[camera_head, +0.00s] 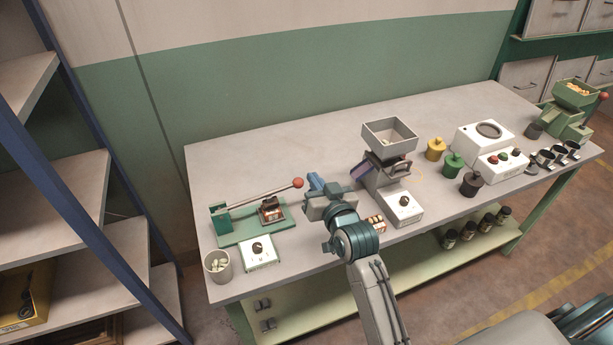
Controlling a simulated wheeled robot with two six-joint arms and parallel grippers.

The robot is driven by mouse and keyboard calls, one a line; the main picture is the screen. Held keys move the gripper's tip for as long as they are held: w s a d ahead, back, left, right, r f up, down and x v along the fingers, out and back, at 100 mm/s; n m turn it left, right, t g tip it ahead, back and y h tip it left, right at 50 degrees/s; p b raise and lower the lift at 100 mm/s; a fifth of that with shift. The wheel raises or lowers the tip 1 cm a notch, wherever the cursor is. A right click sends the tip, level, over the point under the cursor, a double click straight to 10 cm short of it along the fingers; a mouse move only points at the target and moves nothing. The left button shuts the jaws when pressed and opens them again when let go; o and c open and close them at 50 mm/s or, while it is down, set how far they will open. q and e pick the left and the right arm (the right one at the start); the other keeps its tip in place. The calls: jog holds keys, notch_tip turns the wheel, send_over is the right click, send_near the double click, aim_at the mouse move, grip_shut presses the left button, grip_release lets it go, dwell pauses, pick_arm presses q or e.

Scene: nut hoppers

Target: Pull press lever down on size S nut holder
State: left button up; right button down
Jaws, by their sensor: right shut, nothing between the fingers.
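A press lever (255,195) with a red ball knob (298,183) rises gently to the right from a green post on a green base plate (228,238), at the left end of the table. A small dark and brown block (271,209) sits on the plate under the lever. No size S mark can be read. My right gripper (316,181) is shut and empty, just right of the knob; I cannot tell whether they touch. My left gripper is not in view.
A white dial box (258,252) and a cup of pale pieces (217,265) stand in front of the press. A grey hopper machine (390,136) stands right of my gripper. Weights, a scale (484,138) and a green hopper (574,96) stand farther right. The table's back is clear.

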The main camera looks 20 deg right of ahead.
jog(key=w+a+f+p, duration=0.1)
jog(key=w+f, duration=0.3)
jog(key=w, duration=0.1)
jog(key=shift+f+p, duration=0.15)
jog(key=shift+p, duration=0.2)
jog(key=shift+s, duration=0.1)
jog(key=f, duration=0.1)
jog(key=f+m, duration=0.1)
jog(key=f+b, duration=0.1)
jog(key=shift+d+f, duration=0.1)
jog(key=shift+d, duration=0.15)
